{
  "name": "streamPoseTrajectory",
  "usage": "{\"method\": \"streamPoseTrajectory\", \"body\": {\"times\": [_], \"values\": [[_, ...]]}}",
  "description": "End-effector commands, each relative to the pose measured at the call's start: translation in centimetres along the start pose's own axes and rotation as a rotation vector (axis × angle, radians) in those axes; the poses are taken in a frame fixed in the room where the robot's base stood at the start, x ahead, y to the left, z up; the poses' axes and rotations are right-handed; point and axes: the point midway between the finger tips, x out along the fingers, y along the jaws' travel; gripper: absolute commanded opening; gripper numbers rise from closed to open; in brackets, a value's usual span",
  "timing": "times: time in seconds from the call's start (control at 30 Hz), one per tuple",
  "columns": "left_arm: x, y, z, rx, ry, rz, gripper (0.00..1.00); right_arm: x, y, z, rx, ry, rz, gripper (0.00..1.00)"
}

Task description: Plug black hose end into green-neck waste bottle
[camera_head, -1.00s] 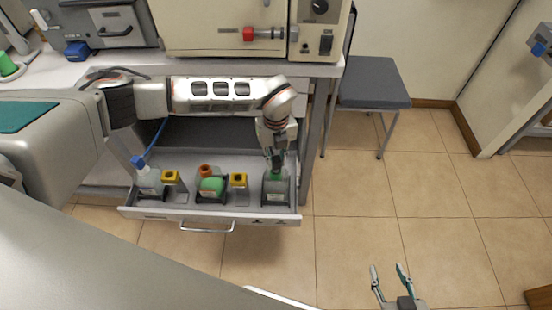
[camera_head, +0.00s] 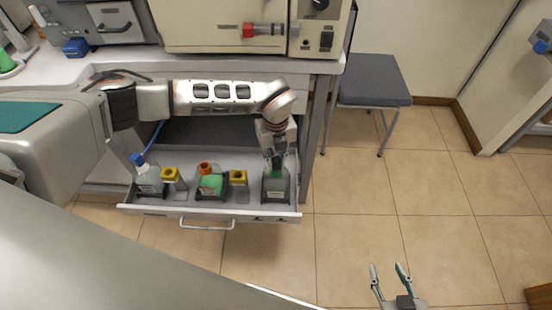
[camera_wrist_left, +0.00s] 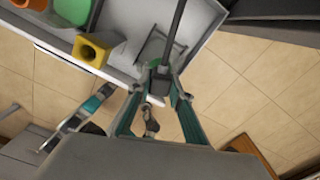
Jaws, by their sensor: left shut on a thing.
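The green-neck bottle (camera_head: 275,187) stands at the right end of the open drawer (camera_head: 290,216). My left gripper (camera_head: 276,160) is directly over its neck and covers much of the top. In the left wrist view, the left gripper's fingers (camera_wrist_left: 157,100) close around a dark end piece (camera_wrist_left: 160,82), and a black hose (camera_wrist_left: 177,35) runs up from it. Whether the hose end sits inside the neck or just above it cannot be told. My right gripper (camera_head: 391,285) is open and empty above the floor, to the right of the drawer.
The drawer also holds a blue-capped bottle (camera_head: 148,180), a green bottle with an orange cap (camera_head: 210,182) and two yellow-topped pieces (camera_head: 238,178) (camera_head: 171,176). A grey stool (camera_head: 375,80) stands to the right. Open tiled floor (camera_head: 350,215) lies beside the drawer.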

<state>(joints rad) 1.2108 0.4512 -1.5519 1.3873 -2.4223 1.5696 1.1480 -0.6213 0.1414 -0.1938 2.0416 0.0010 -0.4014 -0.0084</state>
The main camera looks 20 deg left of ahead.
Motion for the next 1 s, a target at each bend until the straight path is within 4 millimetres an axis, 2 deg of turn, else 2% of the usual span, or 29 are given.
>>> {"method": "streamPoseTrajectory", "body": {"times": [0.17,0.2,0.23,0.27,0.67,0.83,1.0], "values": [[0.0,0.0,0.0,0.000,0.000,0.000,0.00,0.0,0.0,0.0,0.000,0.000,0.000,0.40],[0.0,0.0,0.0,0.000,0.000,0.000,0.30,0.0,0.0,0.0,0.000,0.000,0.000,0.40],[0.0,0.0,0.0,0.000,0.000,0.000,0.38,0.0,0.0,0.0,0.000,0.000,0.000,0.40],[0.0,0.0,0.0,0.000,0.000,0.000,0.40,0.0,0.0,0.0,0.000,0.000,0.000,0.40],[-0.5,0.0,0.0,0.000,-0.001,-0.001,0.40,-0.1,-0.1,0.1,0.000,-0.002,-0.002,0.40],[-2.9,-0.1,0.1,0.001,-0.003,-0.003,0.40,0.0,0.0,0.0,0.000,-0.001,-0.001,0.40],[-6.5,-0.1,0.1,0.002,-0.003,-0.004,0.40,0.0,0.0,0.0,0.000,0.000,0.000,0.40]]}}
